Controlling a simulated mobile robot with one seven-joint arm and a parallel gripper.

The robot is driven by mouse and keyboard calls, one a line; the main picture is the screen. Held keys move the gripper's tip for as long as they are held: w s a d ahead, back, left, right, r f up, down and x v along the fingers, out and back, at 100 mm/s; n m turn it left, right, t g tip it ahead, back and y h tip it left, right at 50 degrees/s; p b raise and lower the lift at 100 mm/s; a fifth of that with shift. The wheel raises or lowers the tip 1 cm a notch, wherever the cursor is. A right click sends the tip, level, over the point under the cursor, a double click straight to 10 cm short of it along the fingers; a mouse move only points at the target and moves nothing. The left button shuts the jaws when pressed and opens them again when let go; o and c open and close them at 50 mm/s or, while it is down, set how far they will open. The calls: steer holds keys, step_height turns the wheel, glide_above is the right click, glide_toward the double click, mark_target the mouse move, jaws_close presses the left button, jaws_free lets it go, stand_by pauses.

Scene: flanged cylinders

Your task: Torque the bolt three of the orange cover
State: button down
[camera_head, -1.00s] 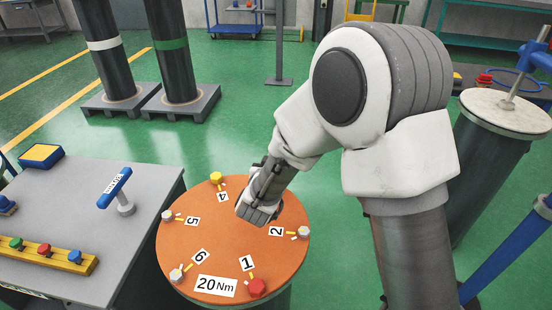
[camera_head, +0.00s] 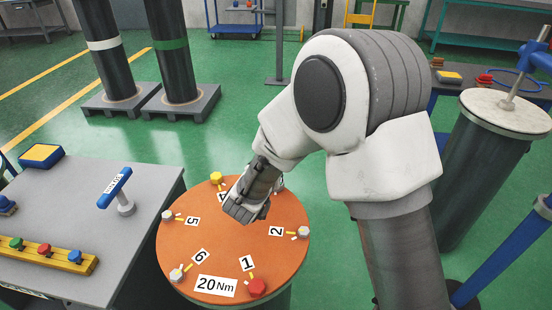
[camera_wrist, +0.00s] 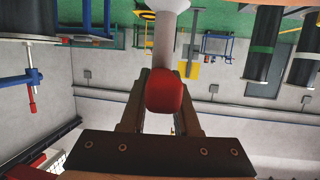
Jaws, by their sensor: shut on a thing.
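The orange cover (camera_head: 215,255) is a round disc marked 20 Nm, with numbered bolts around its rim. Bolt 1 (camera_head: 257,288) is red, bolt 4 (camera_head: 217,178) yellow, and bolts 2 (camera_head: 303,232), 5 (camera_head: 168,215) and 6 (camera_head: 177,275) pale. Bolt three and its label are hidden behind my arm. My gripper (camera_head: 243,212) is over the back middle of the cover. In the wrist view it is shut on a red-handled tool (camera_wrist: 164,92), whose pale shaft (camera_wrist: 165,38) runs to the picture's top edge. The shaft's far end is out of view.
A grey table (camera_head: 90,235) at the left carries a blue-handled tool (camera_head: 117,190), a yellow rack (camera_head: 45,258) with coloured pieces and a blue-yellow box (camera_head: 41,156). A pale-topped cylinder (camera_head: 505,112) stands at the right, with a blue-handled tool on it. Two dark cylinders stand on pallets behind.

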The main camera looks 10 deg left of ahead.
steer(key=shift+f, duration=0.15)
steer(key=shift+r+p, duration=2.5)
steer(key=shift+r, duration=0.9)
